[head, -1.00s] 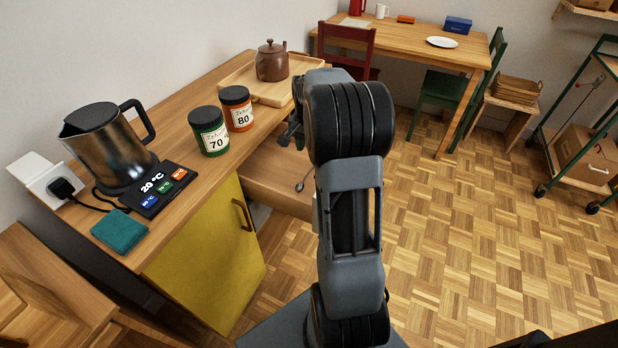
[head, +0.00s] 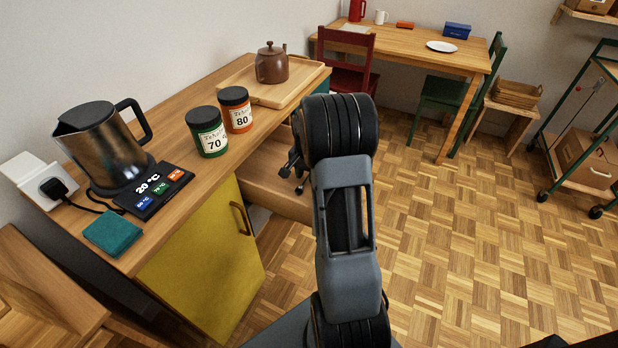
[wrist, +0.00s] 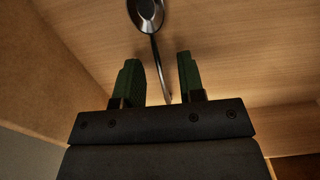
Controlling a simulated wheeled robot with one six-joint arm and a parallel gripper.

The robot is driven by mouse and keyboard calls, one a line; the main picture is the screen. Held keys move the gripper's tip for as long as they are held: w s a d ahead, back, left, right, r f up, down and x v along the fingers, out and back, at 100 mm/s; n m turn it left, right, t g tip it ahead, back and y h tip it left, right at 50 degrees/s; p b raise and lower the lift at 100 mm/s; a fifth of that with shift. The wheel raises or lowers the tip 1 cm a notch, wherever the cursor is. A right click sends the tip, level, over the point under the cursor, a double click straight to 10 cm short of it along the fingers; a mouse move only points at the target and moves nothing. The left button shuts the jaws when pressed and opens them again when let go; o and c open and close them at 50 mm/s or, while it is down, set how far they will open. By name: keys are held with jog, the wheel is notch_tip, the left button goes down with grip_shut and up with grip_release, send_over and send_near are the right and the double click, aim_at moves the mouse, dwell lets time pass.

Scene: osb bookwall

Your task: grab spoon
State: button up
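The spoon (wrist: 147,14) lies on the wooden bottom of the open drawer in the wrist view, with its dark shiny bowl at the top edge. Its thin handle runs down between the two green fingers of my gripper (wrist: 165,82). The fingers are apart, one on each side of the handle, and do not visibly touch it. In the head view my gripper (head: 297,165) is low over the open drawer (head: 272,196), partly hidden by my arm. I cannot make out the spoon in the head view.
The counter above holds a kettle (head: 102,148), a green jar (head: 207,133), an orange-label jar (head: 236,110) and a tray (head: 290,90) with a brown teapot (head: 271,64). A yellow cabinet door (head: 203,262) is left of the drawer.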

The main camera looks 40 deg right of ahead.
jog(key=shift+f, duration=0.3)
grip_shut()
jog(key=shift+r, duration=0.1)
